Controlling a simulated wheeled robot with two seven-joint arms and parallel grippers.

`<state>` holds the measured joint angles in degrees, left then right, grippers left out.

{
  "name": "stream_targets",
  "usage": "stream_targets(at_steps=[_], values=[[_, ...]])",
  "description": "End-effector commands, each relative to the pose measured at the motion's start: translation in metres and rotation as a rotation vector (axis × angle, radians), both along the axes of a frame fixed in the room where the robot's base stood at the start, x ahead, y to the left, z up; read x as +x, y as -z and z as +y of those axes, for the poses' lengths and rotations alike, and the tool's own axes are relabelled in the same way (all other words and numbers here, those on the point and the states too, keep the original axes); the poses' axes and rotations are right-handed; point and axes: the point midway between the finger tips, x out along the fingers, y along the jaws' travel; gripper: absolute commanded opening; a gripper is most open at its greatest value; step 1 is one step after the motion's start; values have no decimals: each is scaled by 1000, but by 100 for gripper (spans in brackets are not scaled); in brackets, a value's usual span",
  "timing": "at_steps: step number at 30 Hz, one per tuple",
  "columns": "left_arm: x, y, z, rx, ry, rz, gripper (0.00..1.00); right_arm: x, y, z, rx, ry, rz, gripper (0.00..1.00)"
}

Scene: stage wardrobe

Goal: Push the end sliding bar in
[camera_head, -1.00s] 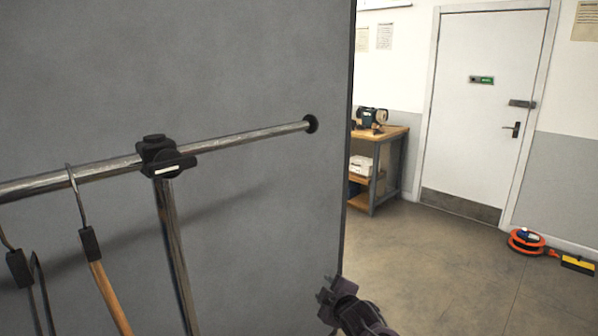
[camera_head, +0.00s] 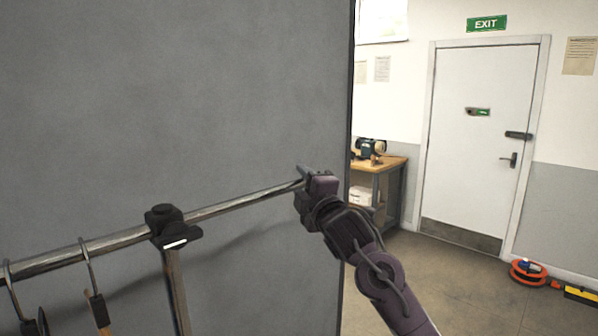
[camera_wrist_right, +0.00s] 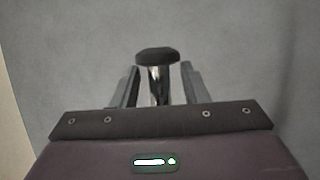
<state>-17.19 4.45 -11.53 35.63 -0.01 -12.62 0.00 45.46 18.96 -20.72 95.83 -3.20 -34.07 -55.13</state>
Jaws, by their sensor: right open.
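The end sliding bar (camera_head: 245,199) is a chrome tube that sticks out to the right from a black clamp (camera_head: 168,224) on an upright post. Its black end cap (camera_wrist_right: 158,55) and a short length of chrome show in the right wrist view. My right gripper (camera_head: 301,180) is at the bar's right end and hides the cap in the head view. In the wrist view its fingers (camera_wrist_right: 160,88) stand open, one on each side of the bar just behind the cap. I cannot tell whether they touch it. My left gripper is not in view.
A grey panel (camera_head: 150,90) stands close behind the rail. Hangers (camera_head: 92,290) hang from the rail at lower left. To the right are a wooden bench (camera_head: 378,164), a white door (camera_head: 480,140) and an orange cable reel (camera_head: 528,272) on open floor.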

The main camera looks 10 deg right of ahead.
Motion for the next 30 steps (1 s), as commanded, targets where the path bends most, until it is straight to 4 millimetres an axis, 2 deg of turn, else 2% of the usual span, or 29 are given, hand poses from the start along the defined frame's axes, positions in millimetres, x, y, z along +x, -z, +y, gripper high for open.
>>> stream_targets(at_steps=[1, 6, 15, 24, 25, 30], values=[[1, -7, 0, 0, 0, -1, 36, 7, -5, 2, 3, -1, 1, 41], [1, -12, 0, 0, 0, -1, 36, 20, -5, 4, 1, 0, -1, 41], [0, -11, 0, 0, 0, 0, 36, 23, -3, 4, 1, 0, 0, 41], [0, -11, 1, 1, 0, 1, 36, 23, -3, 4, 2, 1, 0, 3], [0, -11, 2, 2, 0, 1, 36, 23, -3, 4, 2, 1, 0, 0], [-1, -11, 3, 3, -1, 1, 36, 23, -3, 4, 2, 1, 0, 0]])
